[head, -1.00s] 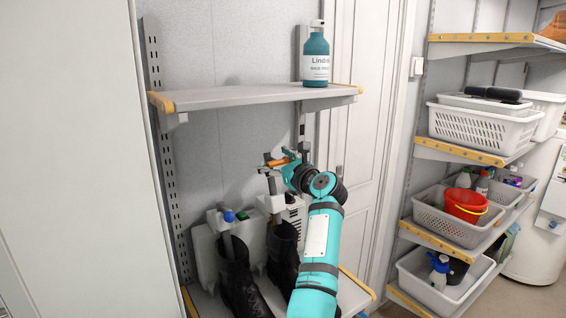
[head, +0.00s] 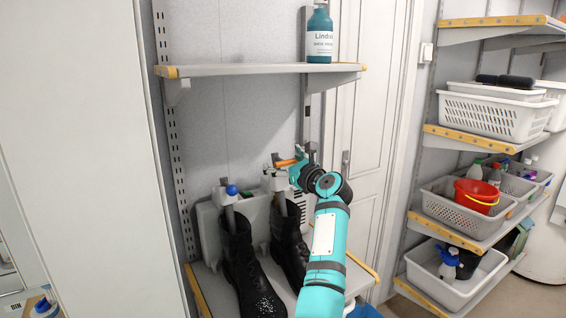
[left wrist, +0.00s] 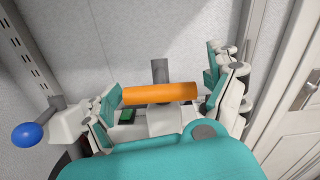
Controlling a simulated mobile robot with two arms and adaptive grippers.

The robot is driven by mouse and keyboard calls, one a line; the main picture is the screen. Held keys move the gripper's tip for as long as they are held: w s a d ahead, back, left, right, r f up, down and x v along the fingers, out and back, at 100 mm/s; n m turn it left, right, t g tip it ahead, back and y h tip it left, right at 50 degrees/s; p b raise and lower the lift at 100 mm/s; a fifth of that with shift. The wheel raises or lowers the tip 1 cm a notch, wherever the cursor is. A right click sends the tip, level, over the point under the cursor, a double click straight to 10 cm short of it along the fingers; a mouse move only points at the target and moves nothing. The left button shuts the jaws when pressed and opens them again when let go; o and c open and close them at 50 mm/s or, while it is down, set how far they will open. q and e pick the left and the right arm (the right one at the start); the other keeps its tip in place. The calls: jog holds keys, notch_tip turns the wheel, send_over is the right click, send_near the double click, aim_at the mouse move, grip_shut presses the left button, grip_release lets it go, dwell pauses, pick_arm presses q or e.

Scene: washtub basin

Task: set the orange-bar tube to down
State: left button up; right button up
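The orange bar (head: 287,162) tops a grey tube (left wrist: 160,70) of the boot dryer, at the back of the lower shelf. In the left wrist view the bar (left wrist: 160,93) lies crosswise between the fingers of my left gripper (left wrist: 162,97). The fingers are wide apart: the left one is close to or touching the bar's left end, and a small gap shows at the right end. In the head view my left gripper (head: 290,168) is at the bar from the right. The bar sits a little higher than the blue-ball tube (head: 231,190). My right gripper is out of view.
Black boots (head: 245,270) stand below on the lower shelf (head: 198,292). The upper shelf (head: 255,70) holds a teal bottle (head: 319,35) above my arm. A white door (head: 365,140) is close on the right, then shelves with baskets (head: 490,115).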

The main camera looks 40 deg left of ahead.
pick_arm(q)
jog(key=shift+d+f, duration=0.1)
jog(key=shift+d, duration=0.05)
jog(key=v, duration=0.7)
jog(key=shift+d, duration=0.1)
